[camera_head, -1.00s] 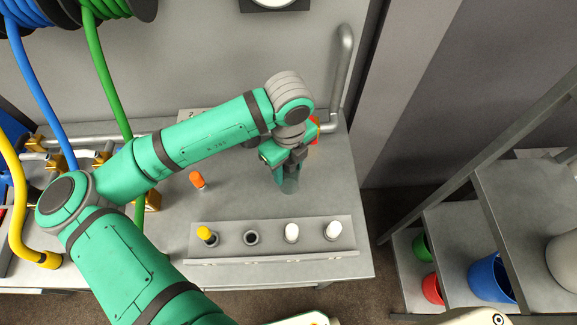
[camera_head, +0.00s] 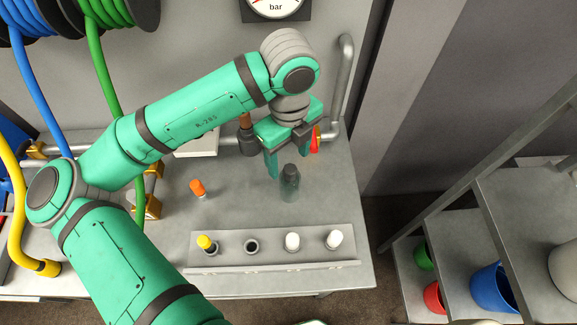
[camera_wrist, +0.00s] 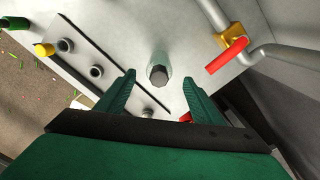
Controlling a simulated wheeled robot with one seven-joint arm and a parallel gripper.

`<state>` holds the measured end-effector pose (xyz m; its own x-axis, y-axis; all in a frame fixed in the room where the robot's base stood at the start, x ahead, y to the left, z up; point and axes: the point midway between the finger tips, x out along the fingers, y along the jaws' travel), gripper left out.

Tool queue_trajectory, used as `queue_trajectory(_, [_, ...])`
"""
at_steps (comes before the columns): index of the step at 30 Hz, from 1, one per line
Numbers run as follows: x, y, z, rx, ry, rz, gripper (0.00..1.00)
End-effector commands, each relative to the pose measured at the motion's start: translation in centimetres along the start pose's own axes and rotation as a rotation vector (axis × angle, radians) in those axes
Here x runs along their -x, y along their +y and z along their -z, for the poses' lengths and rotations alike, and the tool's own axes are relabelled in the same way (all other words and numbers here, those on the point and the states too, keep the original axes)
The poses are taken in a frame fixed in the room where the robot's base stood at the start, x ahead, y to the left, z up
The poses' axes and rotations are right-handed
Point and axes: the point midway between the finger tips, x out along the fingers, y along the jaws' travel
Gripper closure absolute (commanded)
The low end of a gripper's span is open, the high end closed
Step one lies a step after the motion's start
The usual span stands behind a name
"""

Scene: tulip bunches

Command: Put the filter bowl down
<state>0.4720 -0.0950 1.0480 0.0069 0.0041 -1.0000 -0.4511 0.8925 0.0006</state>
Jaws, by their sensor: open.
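The filter bowl (camera_head: 289,184) is a dark, see-through cylinder. It stands upright on the grey bench top, behind the rack with the capped fittings. My gripper (camera_head: 289,172) is open and raised above and behind the bowl, apart from it. In the wrist view the bowl (camera_wrist: 159,70) stands beyond the two green fingertips (camera_wrist: 160,82), seen from above, with nothing gripped.
A grey rack (camera_head: 270,260) at the bench front holds a yellow-capped piece (camera_head: 206,243), an empty socket (camera_head: 251,247) and two white pieces. An orange piece (camera_head: 197,188) stands to the left. A pipe with a red-handled valve (camera_head: 315,140) runs behind. Shelves with buckets stand at right.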

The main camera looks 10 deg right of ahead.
Motion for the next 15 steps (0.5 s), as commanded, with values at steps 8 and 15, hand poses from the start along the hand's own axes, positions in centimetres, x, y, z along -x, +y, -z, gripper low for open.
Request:
queue_trajectory(8, [2.8, 0.0, 0.0, -0.001, 0.000, 0.000, 0.39])
queue_trajectory(15, [3.0, 0.0, 0.0, -0.001, 0.000, 0.000, 0.39])
